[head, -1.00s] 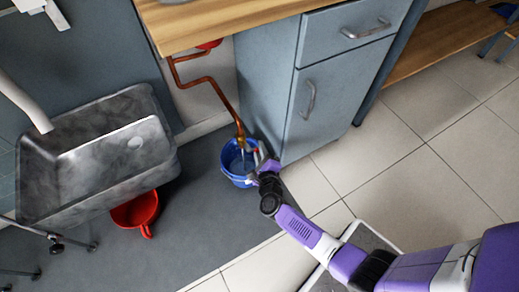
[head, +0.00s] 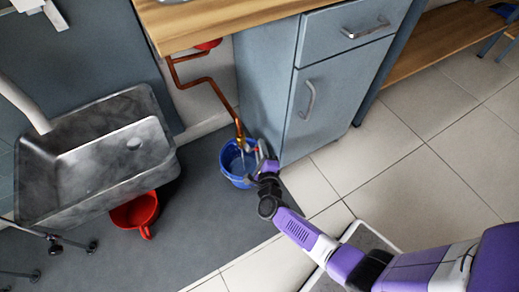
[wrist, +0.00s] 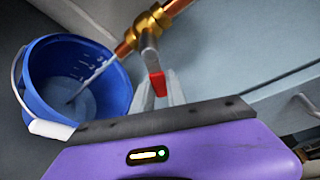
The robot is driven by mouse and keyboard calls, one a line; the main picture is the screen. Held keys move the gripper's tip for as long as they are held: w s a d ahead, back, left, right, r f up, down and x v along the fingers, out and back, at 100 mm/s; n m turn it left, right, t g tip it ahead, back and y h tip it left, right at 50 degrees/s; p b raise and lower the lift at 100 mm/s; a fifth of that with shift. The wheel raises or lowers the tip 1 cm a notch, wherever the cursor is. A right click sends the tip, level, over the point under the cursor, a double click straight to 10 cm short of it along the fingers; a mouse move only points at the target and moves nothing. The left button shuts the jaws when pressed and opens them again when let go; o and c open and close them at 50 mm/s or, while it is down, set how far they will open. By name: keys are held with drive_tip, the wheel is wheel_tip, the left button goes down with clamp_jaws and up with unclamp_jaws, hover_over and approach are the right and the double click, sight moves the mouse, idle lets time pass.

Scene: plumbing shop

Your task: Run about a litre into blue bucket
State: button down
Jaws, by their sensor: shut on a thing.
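The blue bucket (head: 236,178) stands on the dark floor mat beside the cabinet, under a copper pipe's brass valve (head: 240,141). In the wrist view, the bucket (wrist: 38,98) has white marks on its inner wall and a pale handle. A thin stream (wrist: 88,84) runs from the valve (wrist: 145,28) into it, and water seems to cover its bottom; the level against the marks is hard to read. My gripper (head: 263,160) is at the valve, right of the bucket. In the wrist view my gripper (wrist: 160,92) is shut on the red-tipped valve lever (wrist: 156,84).
A grey metal sink (head: 90,165) stands at left, with a red container (head: 135,213) on the mat below it. The blue-grey cabinet (head: 335,100) is close behind my gripper. A wooden counter (head: 210,20) overhangs the pipe. Tiled floor (head: 440,150) at right is clear.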

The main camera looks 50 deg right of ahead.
drive_tip(key=shift+s+d+r+n+t+h+b, duration=0.15)
drive_tip(key=shift+r+n+t+h+b, duration=0.3)
drive_tip(key=shift+n, duration=0.75)
drive_tip(key=shift+d+r+n, duration=0.1)
drive_tip(key=shift+r+n, duration=0.5)
drive_tip(key=shift+n, duration=0.4)
drive_tip(key=shift+r, duration=0.1)
drive_tip(key=c, duration=1.3)
unclamp_jaws()
drive_tip(key=shift+c, duration=0.2)
drive_tip(key=p+v, duration=0.2)
drive_tip(key=v, duration=0.5)
drive_tip(key=shift+s+a, duration=0.25)
drive_tip(key=shift+a, duration=0.05)
drive_tip(key=shift+h, duration=0.35)
